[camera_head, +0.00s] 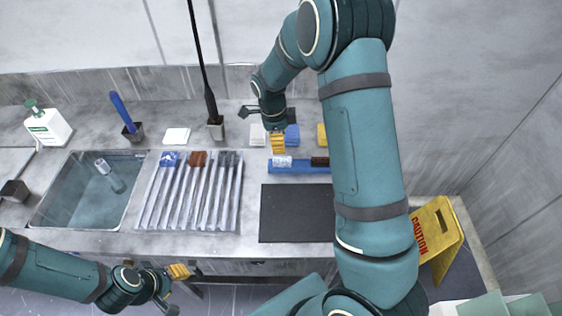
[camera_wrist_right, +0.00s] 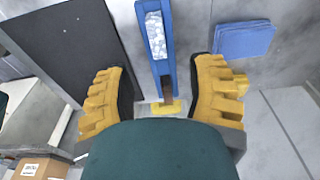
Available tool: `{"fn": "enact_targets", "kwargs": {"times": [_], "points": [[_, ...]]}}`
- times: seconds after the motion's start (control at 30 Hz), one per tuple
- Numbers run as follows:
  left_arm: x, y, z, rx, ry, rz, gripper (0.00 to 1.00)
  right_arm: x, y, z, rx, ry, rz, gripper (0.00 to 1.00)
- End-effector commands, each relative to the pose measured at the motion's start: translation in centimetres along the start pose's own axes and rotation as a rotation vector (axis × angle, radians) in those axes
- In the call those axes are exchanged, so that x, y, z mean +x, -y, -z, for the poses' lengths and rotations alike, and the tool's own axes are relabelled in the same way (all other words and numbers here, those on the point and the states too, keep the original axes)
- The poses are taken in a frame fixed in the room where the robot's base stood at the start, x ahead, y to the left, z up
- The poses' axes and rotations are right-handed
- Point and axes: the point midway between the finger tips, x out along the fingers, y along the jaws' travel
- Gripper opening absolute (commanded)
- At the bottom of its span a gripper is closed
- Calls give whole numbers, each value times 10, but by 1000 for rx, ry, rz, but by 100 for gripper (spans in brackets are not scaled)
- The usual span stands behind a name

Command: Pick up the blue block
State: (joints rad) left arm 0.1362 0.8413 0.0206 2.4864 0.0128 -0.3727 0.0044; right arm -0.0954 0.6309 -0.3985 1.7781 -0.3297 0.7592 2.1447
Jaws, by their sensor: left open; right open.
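A flat blue block (camera_head: 292,136) lies on the counter behind the long blue tray (camera_head: 308,166). In the right wrist view the blue block (camera_wrist_right: 244,40) is at the upper right, outside my right gripper's fingers. My right gripper (camera_head: 278,143) has yellow fingers and hangs just left of the block. In the wrist view my right gripper (camera_wrist_right: 163,90) is open with its fingers on either side of the blue tray (camera_wrist_right: 167,30); contact is not clear. My left gripper (camera_head: 178,277) is low in front of the counter, away from the block.
The tray holds a whitish speckled piece (camera_head: 281,161) and a dark brown one (camera_head: 320,161). A black mat (camera_head: 297,213) lies in front. A yellow block (camera_head: 322,135) and white pads (camera_head: 257,135) flank the blue block.

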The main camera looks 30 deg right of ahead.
Motion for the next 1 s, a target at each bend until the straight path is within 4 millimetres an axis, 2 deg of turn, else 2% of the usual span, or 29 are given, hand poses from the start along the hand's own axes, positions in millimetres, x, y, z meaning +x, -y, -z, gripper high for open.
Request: {"fn": "enact_targets", "kwargs": {"times": [0.1,0.37,0.7,1.0], "points": [[2,1,0,0,0,0,43,21,0,0,-2,-1,-2,55],[3,1,0,0,-1,1,43,40,-1,0,-1,0,0,55],[3,1,0,0,-1,1,43,83,-6,0,-1,0,-1,55],[3,1,0,0,-1,1,43,88,-5,0,-1,1,1,55]]}}
